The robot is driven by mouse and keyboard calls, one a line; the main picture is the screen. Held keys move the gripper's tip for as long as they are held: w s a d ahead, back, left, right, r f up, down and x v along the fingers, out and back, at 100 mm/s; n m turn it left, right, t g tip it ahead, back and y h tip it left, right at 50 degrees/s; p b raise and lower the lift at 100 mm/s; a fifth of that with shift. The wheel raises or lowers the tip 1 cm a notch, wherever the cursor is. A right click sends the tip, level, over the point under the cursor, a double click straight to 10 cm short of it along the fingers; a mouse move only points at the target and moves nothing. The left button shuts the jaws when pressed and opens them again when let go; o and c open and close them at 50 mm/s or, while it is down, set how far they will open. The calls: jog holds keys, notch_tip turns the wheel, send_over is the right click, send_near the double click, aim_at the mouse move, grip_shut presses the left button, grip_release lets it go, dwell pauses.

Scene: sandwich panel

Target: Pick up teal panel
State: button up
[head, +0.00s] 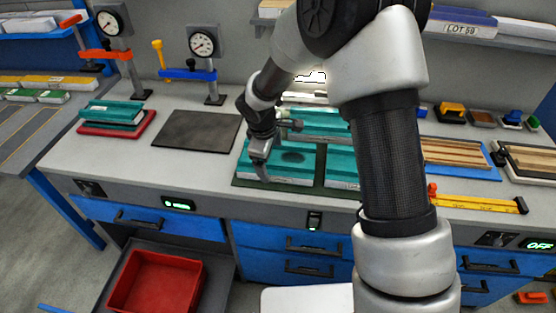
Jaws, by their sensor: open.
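Teal panels with pale cores lie on a dark green mat (243,183) in the middle of the bench. One teal panel (290,172) is at the front left of the mat, with a dark patch on its top. Another teal panel (342,160) lies to its right, partly hidden by my arm. My gripper (258,158) points down at the left part of the front left panel. It is open; I cannot tell whether its fingers touch the panel. More teal panels (112,112) are stacked on a red tray (104,130) at the left.
A bare dark mat (196,131) lies left of the panels. Two dial gauges on stands (203,45) rise behind it. Wood-coloured panels (455,152) lie at the right, with a yellow bar clamp (475,201) in front. A red bin (157,282) sits below the bench.

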aim_at(273, 164)
jog(key=x, duration=0.5)
jog(key=shift+w, duration=0.25)
jog(key=shift+c, duration=0.5)
jog(key=shift+s+r, duration=0.1)
jog(key=shift+s, duration=0.05)
jog(key=c, duration=1.6)
jog(key=shift+d, duration=0.1)
